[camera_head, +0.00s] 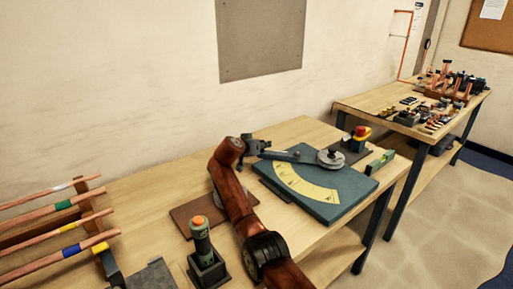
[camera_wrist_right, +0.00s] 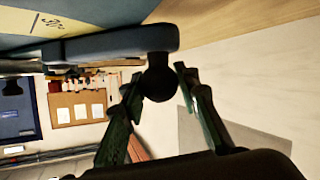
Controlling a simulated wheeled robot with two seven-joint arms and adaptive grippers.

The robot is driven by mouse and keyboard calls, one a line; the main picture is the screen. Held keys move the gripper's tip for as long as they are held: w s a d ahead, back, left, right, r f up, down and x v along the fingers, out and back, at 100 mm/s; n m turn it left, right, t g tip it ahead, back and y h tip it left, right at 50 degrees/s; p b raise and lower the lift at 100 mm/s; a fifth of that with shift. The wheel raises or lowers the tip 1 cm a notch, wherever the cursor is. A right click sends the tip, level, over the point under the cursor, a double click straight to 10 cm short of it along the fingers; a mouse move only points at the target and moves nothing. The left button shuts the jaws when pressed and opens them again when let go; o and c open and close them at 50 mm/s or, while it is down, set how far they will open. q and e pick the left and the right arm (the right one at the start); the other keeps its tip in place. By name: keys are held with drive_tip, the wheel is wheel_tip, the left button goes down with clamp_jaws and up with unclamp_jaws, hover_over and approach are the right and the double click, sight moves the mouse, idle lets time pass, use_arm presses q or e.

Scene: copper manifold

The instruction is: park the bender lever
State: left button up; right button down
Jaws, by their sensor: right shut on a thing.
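The tube bender on the wooden bench has a teal base plate (camera_head: 345,200) with a yellow angle scale (camera_head: 305,186) and a round grey pivot (camera_head: 331,158). Its grey lever (camera_head: 290,156) reaches left from the pivot, along the plate's back edge. My right gripper (camera_head: 262,147) is at the lever's left end. In the right wrist view, my right gripper's fingers (camera_wrist_right: 160,82) are on both sides of the lever's dark round knob (camera_wrist_right: 158,78), with the lever bar (camera_wrist_right: 110,43) running left. The fingers hide part of the lever end in the head view. My left gripper is not in view.
A dark holder with a green, orange-topped tool (camera_head: 201,236) stands in front left. A rack of copper tubes (camera_head: 60,225) is at far left. A second bench (camera_head: 350,103) with fittings stands at back right.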

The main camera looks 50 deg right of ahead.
drive_tip(key=shift+d+r, duration=0.15)
drive_tip(key=shift+r, duration=0.05)
drive_tip(key=shift+w, duration=0.1)
drive_tip(key=c, duration=1.8)
unclamp_jaws()
drive_tip(key=shift+d, duration=0.1)
drive_tip(key=shift+c, duration=0.2)
drive_tip(key=o, duration=0.4)
drive_tip(key=shift+f, duration=0.15)
wheel_tip(320, 180, up, 10)
